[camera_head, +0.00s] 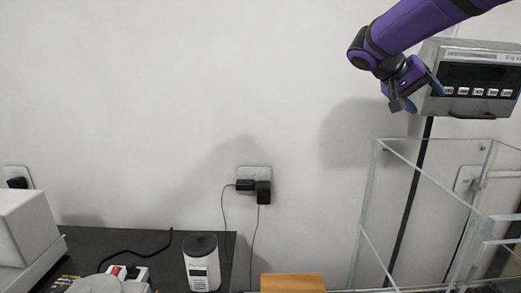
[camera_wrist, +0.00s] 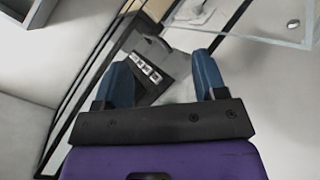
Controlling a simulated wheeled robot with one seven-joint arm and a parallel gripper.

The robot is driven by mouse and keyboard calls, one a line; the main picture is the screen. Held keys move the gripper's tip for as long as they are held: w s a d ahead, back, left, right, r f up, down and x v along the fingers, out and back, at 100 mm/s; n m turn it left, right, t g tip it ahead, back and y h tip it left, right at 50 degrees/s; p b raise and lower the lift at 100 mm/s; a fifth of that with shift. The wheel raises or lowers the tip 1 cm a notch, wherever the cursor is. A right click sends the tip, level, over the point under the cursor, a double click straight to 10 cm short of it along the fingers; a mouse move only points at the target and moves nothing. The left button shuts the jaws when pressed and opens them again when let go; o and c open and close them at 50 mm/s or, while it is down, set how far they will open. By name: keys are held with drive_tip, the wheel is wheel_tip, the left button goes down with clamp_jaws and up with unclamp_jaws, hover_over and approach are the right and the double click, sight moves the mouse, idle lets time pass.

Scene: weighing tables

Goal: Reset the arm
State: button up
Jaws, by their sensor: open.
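My purple arm reaches in from the top right in the head view. My gripper (camera_head: 418,98) hangs in front of the grey display unit (camera_head: 470,78) on the wall. In the head view one blue finger overlaps the unit's left edge; I cannot tell whether it touches. In the wrist view my gripper (camera_wrist: 163,75) shows two blue fingers spread apart with nothing held between them. The unit's row of buttons (camera_wrist: 146,67) shows beyond and between the fingers.
A clear-walled enclosure (camera_head: 364,215) stands below my gripper at the right. A dark table (camera_head: 150,243) at the lower left bears a white cylindrical device (camera_head: 202,264) and a white box (camera_head: 28,225). Wall sockets with black plugs (camera_head: 263,192) are behind. The wall left of my gripper is clear.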

drive_tip(key=s+a+f+n+t+y, duration=0.1)
drive_tip(key=s+a+f+n+y, duration=0.1)
drive_tip(key=s, duration=0.8)
drive_tip(key=s+a+f+n+t+y, duration=0.2)
drive_tip(key=s+f+y, duration=0.3)
drive_tip(key=s, duration=0.4)
drive_tip(key=s+a+f+n+t+y, duration=0.2)
drive_tip(key=s+a+f+y, duration=0.1)
drive_tip(key=s, duration=0.7)
drive_tip(key=shift+s+a+f+y, duration=0.3)
drive_tip(key=shift+a+f+y, duration=0.1)
drive_tip(key=shift+y, duration=0.2)
